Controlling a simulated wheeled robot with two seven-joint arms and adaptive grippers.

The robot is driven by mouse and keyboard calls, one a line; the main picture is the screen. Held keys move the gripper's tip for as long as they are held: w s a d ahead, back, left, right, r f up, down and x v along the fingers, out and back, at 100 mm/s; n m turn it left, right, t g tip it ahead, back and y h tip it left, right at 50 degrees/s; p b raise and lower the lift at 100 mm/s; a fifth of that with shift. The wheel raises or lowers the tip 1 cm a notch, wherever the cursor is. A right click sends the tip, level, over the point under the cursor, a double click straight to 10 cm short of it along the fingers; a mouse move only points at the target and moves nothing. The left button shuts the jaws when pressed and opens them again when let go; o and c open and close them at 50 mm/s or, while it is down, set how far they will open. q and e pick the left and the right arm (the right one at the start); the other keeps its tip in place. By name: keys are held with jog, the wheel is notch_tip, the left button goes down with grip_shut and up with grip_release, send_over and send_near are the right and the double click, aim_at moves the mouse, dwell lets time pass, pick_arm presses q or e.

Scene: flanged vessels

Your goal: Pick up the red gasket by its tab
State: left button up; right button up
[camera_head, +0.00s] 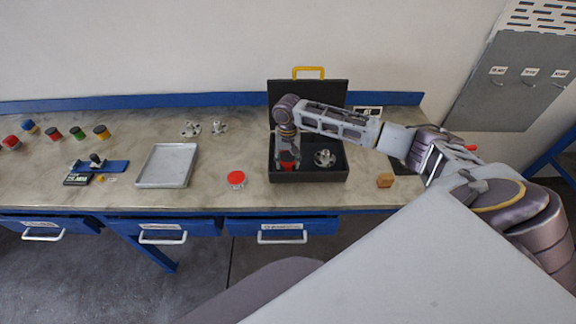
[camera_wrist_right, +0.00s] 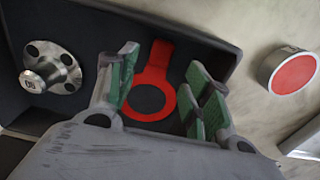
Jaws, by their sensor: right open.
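The red gasket (camera_wrist_right: 161,73) is a flat ring with a tab, lying in the black case (camera_wrist_right: 205,45) in the right wrist view. Its tab points toward the top of that view. In the head view only a bit of red gasket (camera_head: 288,167) shows below my right gripper (camera_head: 288,158). My right gripper (camera_wrist_right: 165,78) is open, with green-padded fingers on either side of the gasket and nothing held between them. Whether the fingers are level with the gasket, I cannot tell. My left gripper is out of view.
A metal flanged part (camera_head: 325,158) sits in the case to the right of my gripper; the case lid (camera_head: 335,92) stands open behind. A red-topped round container (camera_head: 236,178) and a grey tray (camera_head: 166,166) are left. A brown block (camera_head: 385,180) is right.

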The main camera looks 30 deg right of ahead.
aim_at(288, 168)
jog(key=shift+f+p, duration=0.3)
jog(key=shift+f, duration=1.6)
jog(key=c, duration=1)
